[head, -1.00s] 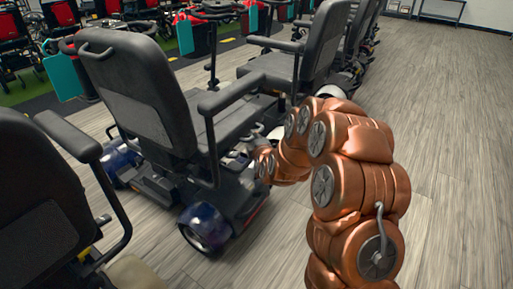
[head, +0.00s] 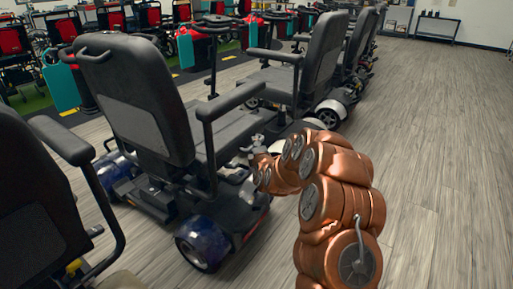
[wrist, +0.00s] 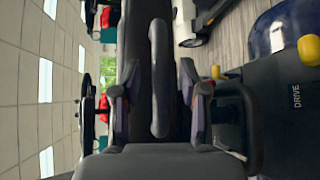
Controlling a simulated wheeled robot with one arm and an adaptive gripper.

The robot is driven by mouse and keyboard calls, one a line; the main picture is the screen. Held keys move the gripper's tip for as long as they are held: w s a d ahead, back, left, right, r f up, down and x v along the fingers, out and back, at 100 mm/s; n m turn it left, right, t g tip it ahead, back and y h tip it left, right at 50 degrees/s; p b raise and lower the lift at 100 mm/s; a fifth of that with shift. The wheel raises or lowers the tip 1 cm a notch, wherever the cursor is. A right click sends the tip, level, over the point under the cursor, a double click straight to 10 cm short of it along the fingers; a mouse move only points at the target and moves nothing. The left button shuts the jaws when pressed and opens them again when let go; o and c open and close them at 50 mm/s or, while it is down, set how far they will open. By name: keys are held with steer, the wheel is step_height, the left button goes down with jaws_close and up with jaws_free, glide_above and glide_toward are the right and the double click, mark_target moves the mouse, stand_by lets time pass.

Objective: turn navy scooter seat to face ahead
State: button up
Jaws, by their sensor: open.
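The navy scooter shows its glossy navy rear fender (head: 203,236) in the head view, and a navy fender (wrist: 282,28) at upper right in the wrist view. Its dark grey seat (head: 140,105) has its backrest toward me and its cushion pointing away. The near armrest (head: 230,100) runs along the cushion's right side. My gripper (head: 252,150) is open beside the cushion, below the armrest in the picture. In the wrist view a long grey bar, seemingly the armrest (wrist: 158,75), appears between the open fingers of my gripper (wrist: 157,105); contact cannot be told.
Another scooter seat (head: 30,200) stands close at left. More scooters (head: 320,65) line up behind the navy one. A yellow lever (wrist: 308,50) and a DRIVE label show in the wrist view. Open wood floor (head: 440,150) lies at right.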

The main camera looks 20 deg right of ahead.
steer(key=shift+w+d+f, duration=0.1)
steer(key=shift+w+f, duration=0.05)
steer(key=shift+w, duration=0.65)
jaws_close()
